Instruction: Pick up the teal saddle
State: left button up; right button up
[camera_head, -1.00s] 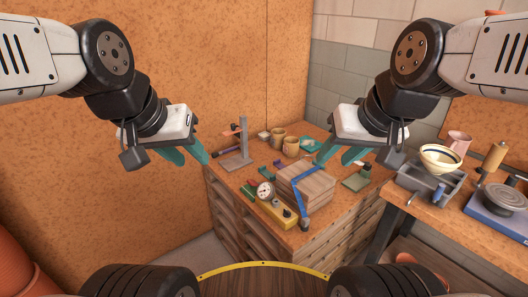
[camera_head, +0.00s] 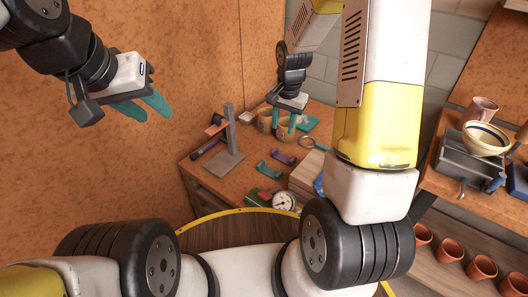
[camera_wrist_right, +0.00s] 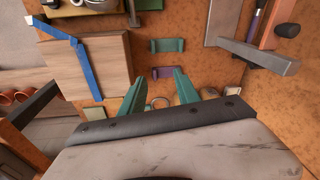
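The teal saddle (camera_head: 270,168) lies on the bench top, on the near side of a purple saddle (camera_head: 283,157). In the right wrist view the teal saddle (camera_wrist_right: 167,45) lies ahead of the fingertips, with the purple saddle (camera_wrist_right: 163,72) between it and my gripper. My right gripper (camera_head: 287,136) is open and empty above the back of the bench; its two teal fingers (camera_wrist_right: 161,76) show apart in the wrist view. My left gripper (camera_head: 154,114) is open and empty in the air at the left, away from the bench.
A grey stand (camera_head: 229,145) rises left of the saddles. Cups (camera_head: 265,121), a magnifying glass (camera_head: 314,143) and a dial gauge (camera_head: 284,201) are near. A wooden block with a blue strap (camera_wrist_right: 88,70) is left in the wrist view. My right arm hides part of the bench.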

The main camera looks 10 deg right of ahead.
aim_at(279, 173)
jog(key=f, duration=0.8)
jog(key=w+f+m+g, duration=0.1)
jog(key=f, duration=0.7)
jog(key=f+m, duration=0.1)
jog(key=f, duration=0.7)
jog(key=shift+w+g, duration=0.2)
jog(key=shift+g, duration=0.2)
grip_shut()
